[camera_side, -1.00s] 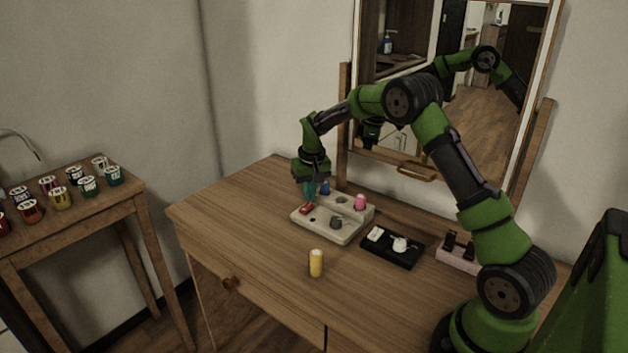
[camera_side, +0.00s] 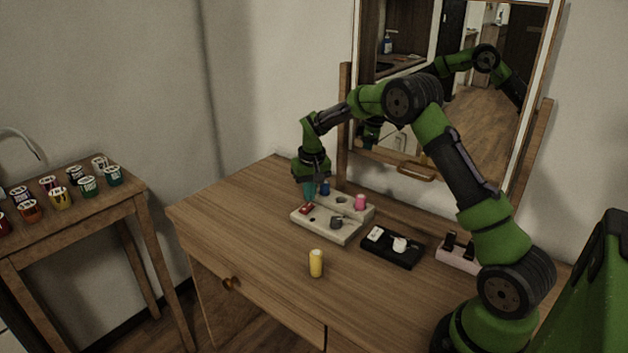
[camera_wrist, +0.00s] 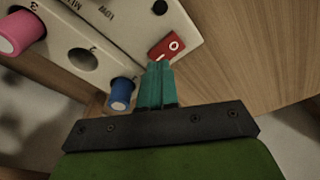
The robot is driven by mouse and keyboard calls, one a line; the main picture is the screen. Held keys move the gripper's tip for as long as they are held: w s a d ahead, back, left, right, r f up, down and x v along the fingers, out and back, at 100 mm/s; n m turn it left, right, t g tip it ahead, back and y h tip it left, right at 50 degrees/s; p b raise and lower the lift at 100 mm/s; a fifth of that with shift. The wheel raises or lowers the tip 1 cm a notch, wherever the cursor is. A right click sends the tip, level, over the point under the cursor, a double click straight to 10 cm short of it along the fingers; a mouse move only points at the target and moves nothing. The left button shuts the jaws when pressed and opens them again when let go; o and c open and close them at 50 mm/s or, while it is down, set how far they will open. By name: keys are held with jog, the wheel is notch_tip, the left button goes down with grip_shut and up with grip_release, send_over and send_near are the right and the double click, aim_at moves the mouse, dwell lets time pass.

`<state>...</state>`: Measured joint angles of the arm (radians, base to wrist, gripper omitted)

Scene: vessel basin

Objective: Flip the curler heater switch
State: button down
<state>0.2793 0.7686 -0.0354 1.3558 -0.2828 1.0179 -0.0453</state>
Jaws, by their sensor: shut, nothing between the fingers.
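The curler heater (camera_side: 345,236) is a pale box on the wooden table, below the mirror. Its red switch (camera_side: 305,209) sits at the left end of the top; in the wrist view the red rocker (camera_wrist: 167,46) shows a white circle mark and a white line. My gripper (camera_side: 308,199) is over that end, pointing down. In the wrist view its teal fingers (camera_wrist: 158,66) are together and empty, with the tips at the near edge of the switch. The tips overlap the switch edge, so I cannot tell whether they press on it.
A blue curler (camera_wrist: 121,92) and a pink curler (camera_wrist: 15,33) stand in the heater, close to my fingers. A yellow curler (camera_side: 316,263) stands on the table in front. A black tray (camera_side: 376,254) with white items is to the right. The table's left side is clear.

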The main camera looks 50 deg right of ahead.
aim_at(310, 205)
jog(key=shift+f, duration=0.95)
dwell(0.7)
jog(key=shift+r, duration=3.55)
jog(key=s+a+r+t+y, duration=0.1)
jog(key=s+a+r, duration=0.3)
jog(key=s, duration=0.5)
jog(key=s+a+r+n+t+y, duration=0.1)
jog(key=s+a+r+t, duration=0.1)
jog(key=s+a+r, duration=0.3)
jog(key=s+a+r+n+t, duration=0.1)
jog(key=s+a+r, duration=0.4)
jog(key=s+a, duration=0.6)
jog(key=s+t, duration=0.1)
jog(key=s, duration=0.2)
jog(key=shift+t+y, duration=0.3)
jog(key=shift+y, duration=0.1)
